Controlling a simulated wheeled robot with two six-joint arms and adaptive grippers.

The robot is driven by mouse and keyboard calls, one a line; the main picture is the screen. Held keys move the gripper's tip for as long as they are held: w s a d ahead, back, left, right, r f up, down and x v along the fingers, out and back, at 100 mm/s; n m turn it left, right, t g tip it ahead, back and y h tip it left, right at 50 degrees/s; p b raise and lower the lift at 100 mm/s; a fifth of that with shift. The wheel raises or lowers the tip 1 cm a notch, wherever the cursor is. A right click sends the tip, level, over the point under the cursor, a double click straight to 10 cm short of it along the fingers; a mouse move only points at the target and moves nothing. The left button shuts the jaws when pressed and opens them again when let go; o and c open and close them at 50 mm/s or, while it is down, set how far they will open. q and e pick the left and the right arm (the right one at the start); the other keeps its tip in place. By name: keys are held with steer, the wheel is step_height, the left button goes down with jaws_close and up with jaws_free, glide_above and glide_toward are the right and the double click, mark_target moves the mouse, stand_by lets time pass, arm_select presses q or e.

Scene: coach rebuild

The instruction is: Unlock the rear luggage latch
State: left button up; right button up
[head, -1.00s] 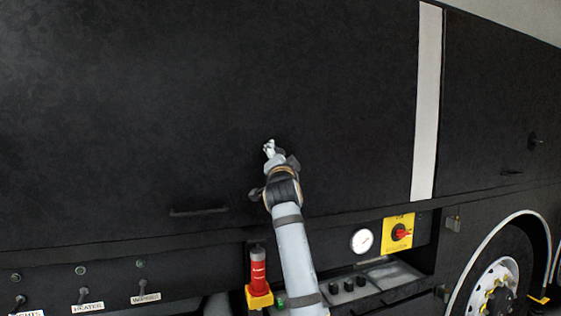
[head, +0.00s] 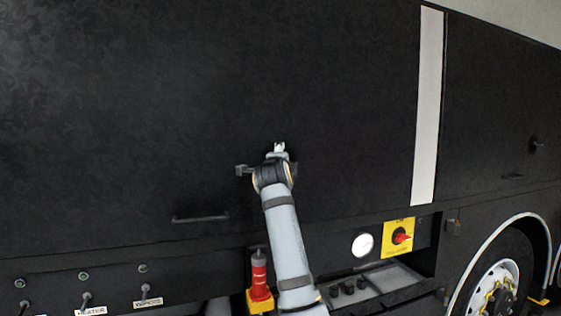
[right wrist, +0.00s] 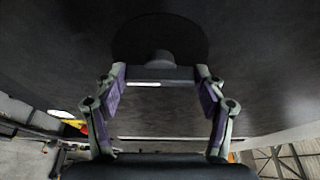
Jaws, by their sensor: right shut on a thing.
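My right gripper (head: 278,148) is against the large dark luggage door (head: 330,110), with its arm rising from the bottom of the head view. In the right wrist view, the gripper's two fingers (right wrist: 160,93) are closed on the ends of a dark latch bar (right wrist: 160,73). The bar stands out on a short stem from a round dark plate (right wrist: 160,35) on the panel. In the head view my gripper hides this latch. My left gripper is not in view.
Another dark handle (head: 535,145) is on the right-hand panel. Below are labelled switches (head: 84,298), a red cylinder (head: 259,275), a white gauge (head: 362,244) and a yellow plate with a red knob (head: 400,236). The wheel (head: 495,285) is at lower right.

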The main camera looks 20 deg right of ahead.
stand_by(0.5)
steer(key=o, duration=1.2)
steer(key=shift+c, duration=0.2)
steer(key=v, duration=0.7)
steer(key=shift+s, duration=0.25)
steer(key=shift+f, duration=0.1)
